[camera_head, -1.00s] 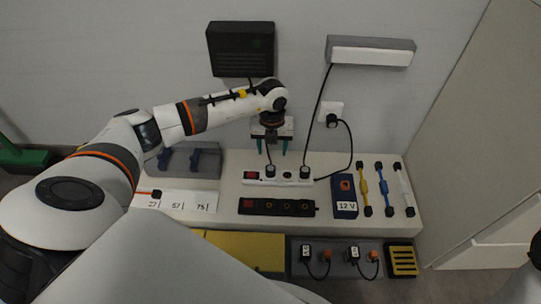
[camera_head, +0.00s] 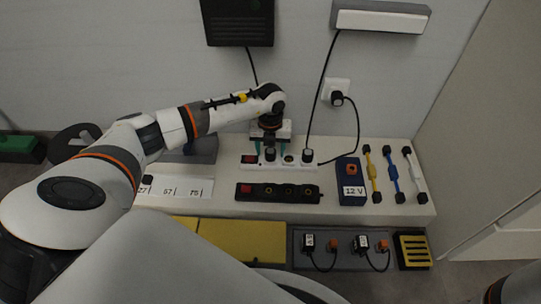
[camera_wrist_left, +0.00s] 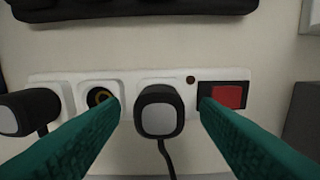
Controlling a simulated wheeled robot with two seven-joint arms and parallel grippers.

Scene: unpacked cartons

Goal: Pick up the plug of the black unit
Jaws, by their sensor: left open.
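The black unit (camera_head: 238,22) is on the wall at the top, and its black cord runs down behind my left arm. Its dark plug (camera_head: 270,154) sits in the white power strip (camera_head: 276,168) beside the red switch. In the left wrist view the plug (camera_wrist_left: 159,112) stands upright in its socket with its cord toward the bottom edge. My left gripper (camera_head: 270,149) is above the strip. In the wrist view its green fingers (camera_wrist_left: 160,103) are open, one on each side of the plug, with gaps visible. My right gripper is not visible.
A second plug (camera_head: 307,155), with a cord to the grey-white wall unit (camera_head: 380,18), sits in the same strip past an empty socket. A black strip (camera_head: 278,193) lies in front. A 12 V box (camera_head: 351,181) and coloured leads stand right. The wall socket (camera_head: 336,93) holds another plug.

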